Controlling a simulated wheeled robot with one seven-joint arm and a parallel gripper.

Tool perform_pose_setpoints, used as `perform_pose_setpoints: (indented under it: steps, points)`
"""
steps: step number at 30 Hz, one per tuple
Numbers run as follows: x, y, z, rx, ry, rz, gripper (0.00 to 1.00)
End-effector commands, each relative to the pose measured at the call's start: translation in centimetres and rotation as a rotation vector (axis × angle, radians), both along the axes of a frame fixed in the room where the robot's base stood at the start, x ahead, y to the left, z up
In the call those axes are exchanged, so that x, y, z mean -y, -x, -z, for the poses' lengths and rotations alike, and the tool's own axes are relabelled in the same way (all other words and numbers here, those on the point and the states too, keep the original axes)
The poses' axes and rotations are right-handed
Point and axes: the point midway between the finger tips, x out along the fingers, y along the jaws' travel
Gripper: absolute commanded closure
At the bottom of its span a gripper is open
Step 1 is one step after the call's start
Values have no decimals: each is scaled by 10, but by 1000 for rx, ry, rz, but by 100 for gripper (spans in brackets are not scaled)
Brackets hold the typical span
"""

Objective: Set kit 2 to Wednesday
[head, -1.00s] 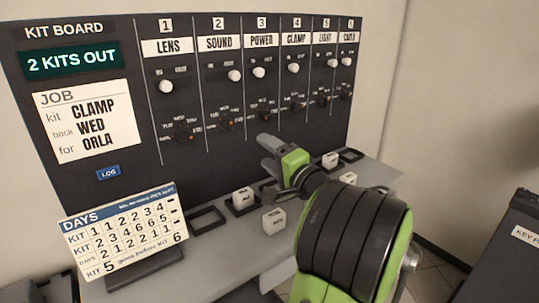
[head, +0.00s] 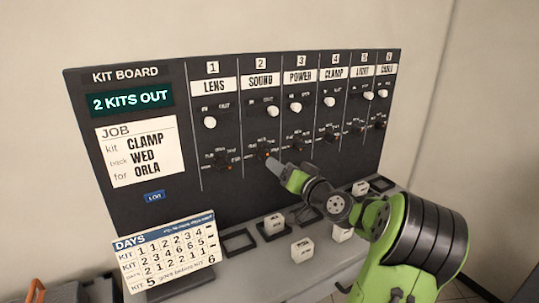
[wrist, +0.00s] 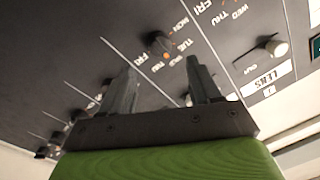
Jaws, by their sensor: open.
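Kit 2's column is SOUND (head: 261,80). Its dark day dial (head: 264,153) is ringed by small day words, with a small orange mark at its edge. In the wrist view, a dark dial (wrist: 157,42) with MON, TUE, THU and FRI around it appears to be the same one; its exact setting is unclear. My gripper (head: 276,168) is just below and right of that dial. In the wrist view my gripper (wrist: 161,75) is open, its two fingers apart with the dial beyond the gap. Contact cannot be told. Kit 2's white switch knob (head: 273,112) sits above, toward OUT.
LENS's dial (head: 223,162) is close on the left, POWER's dial (head: 297,143) on the right. The job card (head: 142,155) reads CLAMP, WED, ORLA. A DAYS card (head: 165,253) and white blocks (head: 302,248) stand on the shelf below.

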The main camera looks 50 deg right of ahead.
Motion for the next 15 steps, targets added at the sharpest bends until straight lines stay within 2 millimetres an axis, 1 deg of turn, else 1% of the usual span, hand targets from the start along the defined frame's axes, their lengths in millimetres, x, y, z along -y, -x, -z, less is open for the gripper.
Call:
perform_pose_setpoints:
  steps: [1,3,7,11,15]
  points:
    - [2,-14,-3,3,-1,-6,38]
    - [6,-30,-3,3,-1,-5,38]
    - [12,-54,-2,2,-2,-3,38]
    - [16,-66,-1,2,-2,0,38]
    - [17,-69,0,-1,-2,2,38]
